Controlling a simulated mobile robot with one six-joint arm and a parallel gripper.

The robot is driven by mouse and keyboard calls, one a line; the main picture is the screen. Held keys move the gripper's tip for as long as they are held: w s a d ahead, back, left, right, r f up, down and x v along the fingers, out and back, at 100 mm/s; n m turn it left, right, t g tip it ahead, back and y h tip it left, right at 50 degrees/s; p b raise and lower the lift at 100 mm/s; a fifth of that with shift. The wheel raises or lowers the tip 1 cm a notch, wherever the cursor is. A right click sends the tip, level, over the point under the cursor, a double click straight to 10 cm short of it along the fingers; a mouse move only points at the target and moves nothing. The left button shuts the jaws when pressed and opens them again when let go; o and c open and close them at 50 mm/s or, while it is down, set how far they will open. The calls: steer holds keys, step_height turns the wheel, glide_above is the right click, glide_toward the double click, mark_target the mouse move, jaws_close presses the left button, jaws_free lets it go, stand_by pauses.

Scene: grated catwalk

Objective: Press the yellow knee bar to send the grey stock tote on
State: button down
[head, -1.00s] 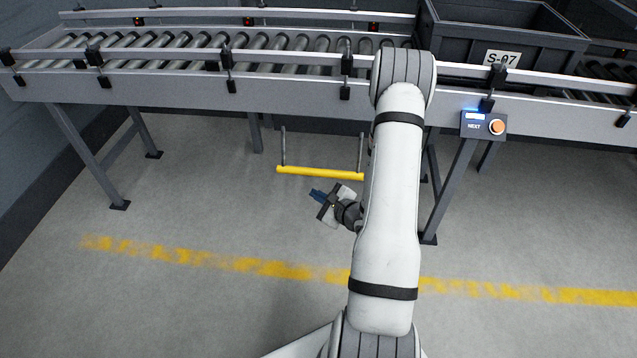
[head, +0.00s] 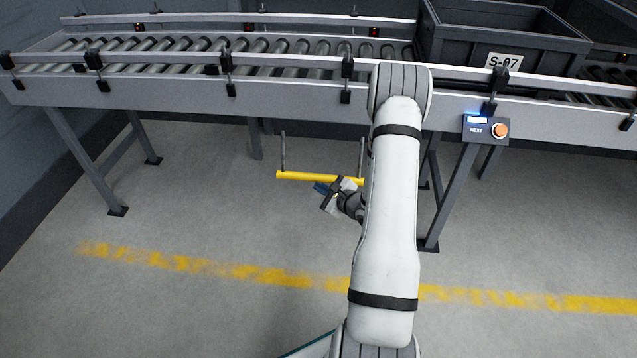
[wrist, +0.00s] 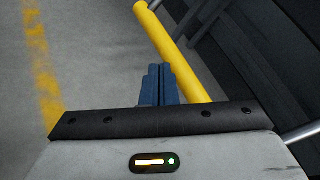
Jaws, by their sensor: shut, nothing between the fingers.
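The yellow knee bar (head: 310,177) hangs level on two grey rods under the front of the conveyor. In the wrist view the bar (wrist: 176,48) runs diagonally just past my fingers. My gripper (head: 320,187) is shut and empty, its blue fingertips close to the bar's front near its right half. In the wrist view my gripper (wrist: 159,72) has its fingertips beside the bar; I cannot tell whether they touch. The grey stock tote (head: 461,48), labelled S-07, sits on the conveyor at the upper right.
The roller conveyor (head: 200,87) spans the back, with guide rails and angled legs (head: 92,165). A control box (head: 485,128) with an orange button and NEXT label is on its front right. The floor in front is clear, with a worn yellow line (head: 200,262).

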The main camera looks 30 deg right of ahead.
steer(key=shift+w+d+f, duration=0.2)
steer(key=shift+w+d, duration=0.1)
steer(key=shift+w, duration=0.15)
stand_by(1.8)
steer(key=shift+w+d+f, duration=0.15)
steer(key=shift+w+d, duration=0.1)
